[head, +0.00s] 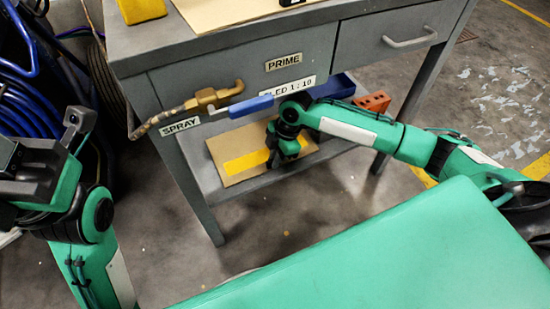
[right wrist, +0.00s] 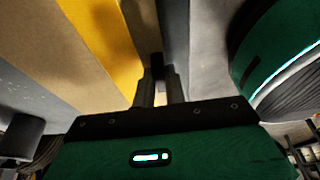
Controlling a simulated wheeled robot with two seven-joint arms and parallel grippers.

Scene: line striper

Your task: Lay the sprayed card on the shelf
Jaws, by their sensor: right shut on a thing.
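The card (head: 222,142) is tan with a yellow stripe (head: 243,162) across it. It is flat, at the lower shelf (head: 208,186) of the grey bench; I cannot tell whether it rests fully on the shelf. My right gripper (head: 283,155) is shut on the card's right edge. In the right wrist view, the two fingers (right wrist: 160,75) are close together at the edge of the striped card (right wrist: 90,45). My left gripper (head: 42,140) is at the far left, away from the bench, fingers apart and empty.
A brass spray valve (head: 215,96) with a blue handle (head: 251,106) sticks out above the shelf. A blue tray (head: 333,88) and an orange block with holes (head: 373,102) are at the back right. A drawer (head: 388,42) is above. Blue hose (head: 28,100) is coiled at left.

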